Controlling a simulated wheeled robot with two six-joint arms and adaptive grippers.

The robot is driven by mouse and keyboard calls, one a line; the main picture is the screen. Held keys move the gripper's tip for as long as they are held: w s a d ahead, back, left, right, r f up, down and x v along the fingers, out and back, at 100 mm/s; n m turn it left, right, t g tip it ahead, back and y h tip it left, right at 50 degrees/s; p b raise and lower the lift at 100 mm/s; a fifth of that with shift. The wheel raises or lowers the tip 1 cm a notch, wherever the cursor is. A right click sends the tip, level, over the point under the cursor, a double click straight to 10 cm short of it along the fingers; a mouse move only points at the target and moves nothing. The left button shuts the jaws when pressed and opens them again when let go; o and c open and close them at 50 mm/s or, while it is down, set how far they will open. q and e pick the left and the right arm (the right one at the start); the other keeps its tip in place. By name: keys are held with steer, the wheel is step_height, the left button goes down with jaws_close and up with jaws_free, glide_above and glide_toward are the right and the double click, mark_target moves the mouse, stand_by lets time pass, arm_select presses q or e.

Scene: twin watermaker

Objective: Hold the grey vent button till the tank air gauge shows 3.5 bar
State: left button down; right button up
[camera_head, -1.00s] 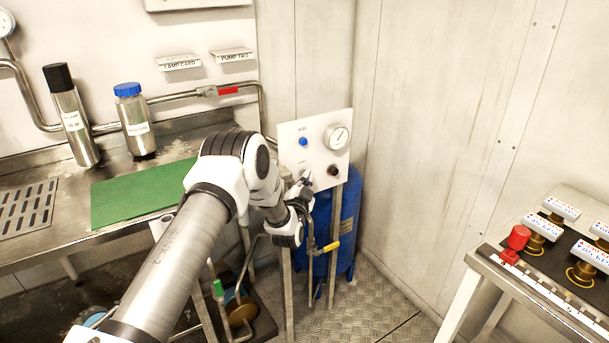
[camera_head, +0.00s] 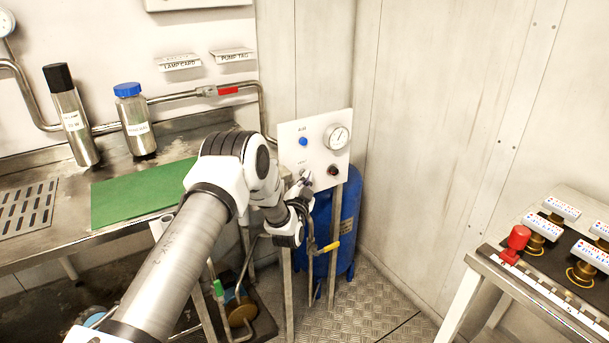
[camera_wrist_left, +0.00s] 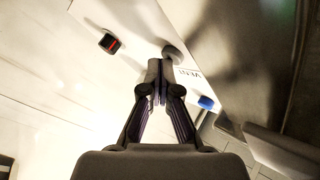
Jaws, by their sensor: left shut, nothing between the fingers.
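The white panel (camera_head: 316,157) stands in front of the blue tank (camera_head: 346,220). The round air gauge (camera_head: 336,137) is at its upper right; its reading is too small to make out. My left gripper (camera_head: 304,182) is shut and empty, at the panel's lower left. In the left wrist view its closed fingertips (camera_wrist_left: 158,70) are right at the grey vent button (camera_wrist_left: 173,52), beside the VENT label (camera_wrist_left: 188,74). They overlap the button's edge; I cannot tell whether it is pressed in. My right gripper is not in view.
A blue button (camera_head: 303,141) and a dark knob (camera_head: 333,171) are also on the panel. A yellow-handled valve (camera_head: 328,247) is below. The steel bench with a green mat (camera_head: 135,195) is at left.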

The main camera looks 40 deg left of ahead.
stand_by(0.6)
arm_select(q)
steer(key=shift+s+d, duration=0.35)
steer(key=shift+d, duration=0.45)
steer(key=shift+s+d+p, duration=0.25)
steer(key=shift+s+d, duration=0.05)
steer(key=shift+d, duration=0.45)
steer(key=shift+s+d+p, duration=0.3)
steer(key=shift+s+d, duration=0.05)
steer(key=shift+d, duration=0.45)
steer(key=shift+s+d+p, duration=0.25)
steer(key=shift+s+d, duration=0.05)
steer(key=shift+d, duration=0.45)
